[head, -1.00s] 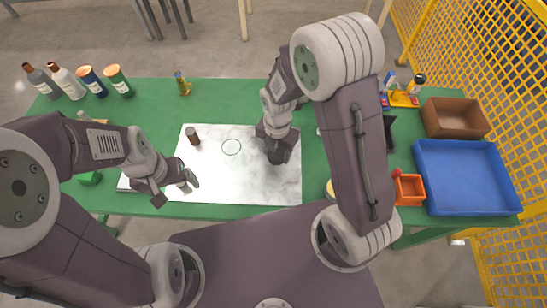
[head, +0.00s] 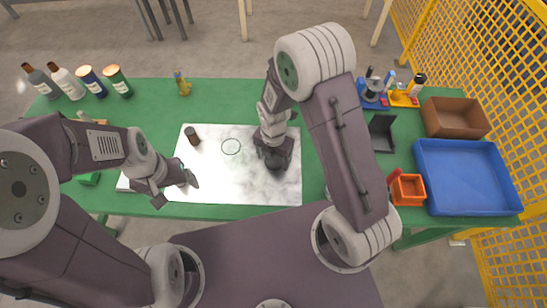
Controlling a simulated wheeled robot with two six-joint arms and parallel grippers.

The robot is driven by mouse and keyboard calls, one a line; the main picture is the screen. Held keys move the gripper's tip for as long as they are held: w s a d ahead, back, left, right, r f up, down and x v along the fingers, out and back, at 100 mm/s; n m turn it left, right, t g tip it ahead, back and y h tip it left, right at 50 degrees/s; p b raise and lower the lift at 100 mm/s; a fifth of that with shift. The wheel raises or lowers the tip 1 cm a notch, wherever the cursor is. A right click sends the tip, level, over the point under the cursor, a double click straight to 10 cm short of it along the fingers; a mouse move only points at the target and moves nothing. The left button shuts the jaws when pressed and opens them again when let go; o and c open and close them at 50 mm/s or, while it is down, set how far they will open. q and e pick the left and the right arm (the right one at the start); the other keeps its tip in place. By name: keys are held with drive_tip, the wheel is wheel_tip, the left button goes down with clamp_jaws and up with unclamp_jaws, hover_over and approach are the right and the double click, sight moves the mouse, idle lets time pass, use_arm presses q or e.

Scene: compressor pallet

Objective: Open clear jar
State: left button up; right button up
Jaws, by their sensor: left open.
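I cannot clearly make out a clear jar. A small dark brown cylinder (head: 193,135) stands on the white marbled board (head: 222,178). A thin dark ring (head: 231,146) shows on the board to its right; I cannot tell whether it is a marking or a rim. My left gripper (head: 191,181) is open and empty over the board's front left part. My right gripper (head: 275,161) points down over the board's right part. A dark round shape shows at its tip; I cannot tell whether it is part of the gripper or a held thing.
Bottles (head: 66,83) and cans (head: 118,81) stand at the back left of the green table (head: 225,100). A small yellow bottle (head: 182,85) is at the back.

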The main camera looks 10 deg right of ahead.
sight(274, 160)
idle(0.4)
wheel_tip(274, 160, up, 12)
drive_tip(key=p, duration=0.1)
drive_tip(key=s+d+m, duration=0.3)
drive_tip(key=s+m, duration=0.1)
drive_tip(key=m, duration=1)
drive_tip(key=s+d+m+t, duration=0.1)
drive_tip(key=s+d+m, duration=0.3)
drive_tip(key=m, duration=1)
drive_tip(key=shift+s+d+r, duration=0.15)
drive_tip(key=shift+d+r, duration=0.05)
drive_tip(key=shift+r, duration=0.25)
